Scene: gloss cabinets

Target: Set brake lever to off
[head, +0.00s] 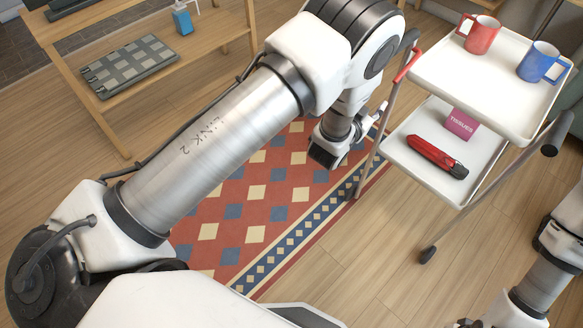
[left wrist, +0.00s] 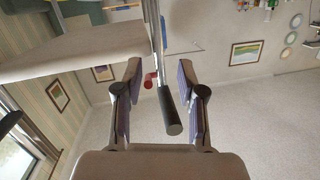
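The red brake lever (head: 408,65) is on the trolley's upright at its left corner, just below the black handle grip (head: 409,38). My left gripper (head: 379,118) is beside that upright, lower than the lever in the head view. In the left wrist view my left gripper (left wrist: 160,82) is open, with a finger on each side. The black grip (left wrist: 170,112) and the small red lever end (left wrist: 149,80) show between the fingers. Nothing is visibly gripped; I cannot tell how far the lever is from the fingers. My right gripper is not in view.
The white trolley's top tray (head: 500,95) holds a red mug (head: 480,35) and a blue mug (head: 537,62). Its lower tray (head: 400,160) holds a tissue box (head: 461,124) and a red tool (head: 436,155). A wooden shelf unit (head: 110,135) is at left. Open floor lies below the trolley.

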